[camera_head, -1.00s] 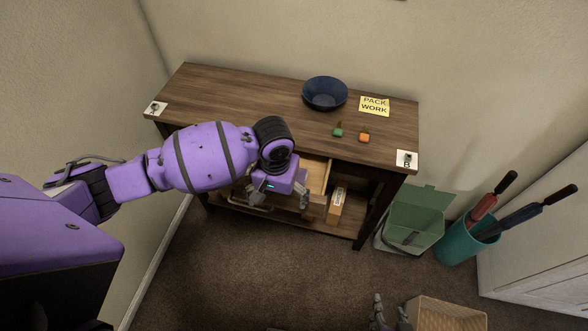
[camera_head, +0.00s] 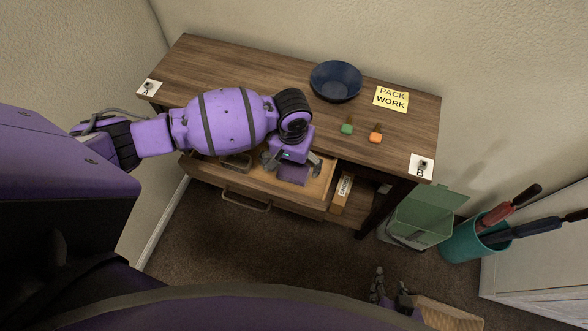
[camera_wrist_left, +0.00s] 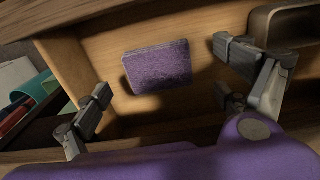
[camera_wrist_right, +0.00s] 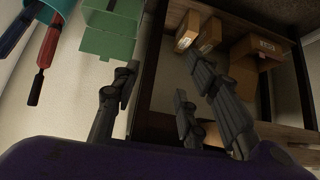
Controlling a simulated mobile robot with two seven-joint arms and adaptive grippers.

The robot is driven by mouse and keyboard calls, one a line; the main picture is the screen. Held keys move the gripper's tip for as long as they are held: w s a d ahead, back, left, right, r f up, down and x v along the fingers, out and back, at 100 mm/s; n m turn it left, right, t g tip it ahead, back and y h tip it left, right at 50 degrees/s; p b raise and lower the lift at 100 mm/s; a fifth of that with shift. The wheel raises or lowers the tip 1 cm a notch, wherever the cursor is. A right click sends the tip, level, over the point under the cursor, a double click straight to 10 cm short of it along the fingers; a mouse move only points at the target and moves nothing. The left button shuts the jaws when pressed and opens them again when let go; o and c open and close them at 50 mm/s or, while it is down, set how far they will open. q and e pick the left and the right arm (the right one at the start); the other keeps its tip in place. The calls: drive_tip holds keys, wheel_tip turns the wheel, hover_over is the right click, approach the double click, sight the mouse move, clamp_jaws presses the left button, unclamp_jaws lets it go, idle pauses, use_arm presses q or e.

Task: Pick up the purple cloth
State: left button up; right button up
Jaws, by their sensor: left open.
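The purple cloth (camera_wrist_left: 158,66) lies flat and folded on the wooden floor of the open drawer (camera_head: 258,190). It also shows in the head view (camera_head: 293,174), partly covered by my left gripper. My left gripper (camera_head: 292,172) is above the drawer, open and empty. In the left wrist view its fingers (camera_wrist_left: 165,95) stand apart on either side of the cloth, not touching it. My right gripper (camera_head: 390,286) is low at the bottom of the head view, away from the drawer. In the right wrist view its fingers (camera_wrist_right: 155,95) are spread with nothing between them.
A blue bowl (camera_head: 336,82), a yellow note (camera_head: 391,98), and green (camera_head: 347,129) and orange (camera_head: 375,137) tagged items are on the desk top (camera_head: 220,70). A box (camera_head: 342,188) sits on the shelf. A green bin (camera_head: 424,225) and teal holder (camera_head: 470,240) stand at right.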

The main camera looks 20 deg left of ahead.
sight(293, 169)
use_arm(q)
wheel_tip(293, 169, down, 3)
drive_tip(key=shift+w+d+f, duration=0.15)
drive_tip(key=c, duration=0.9)
drive_tip(key=shift+c, duration=0.6)
use_arm(e)
drive_tip(key=shift+w+a, duration=0.1)
drive_tip(key=shift+w, duration=0.5)
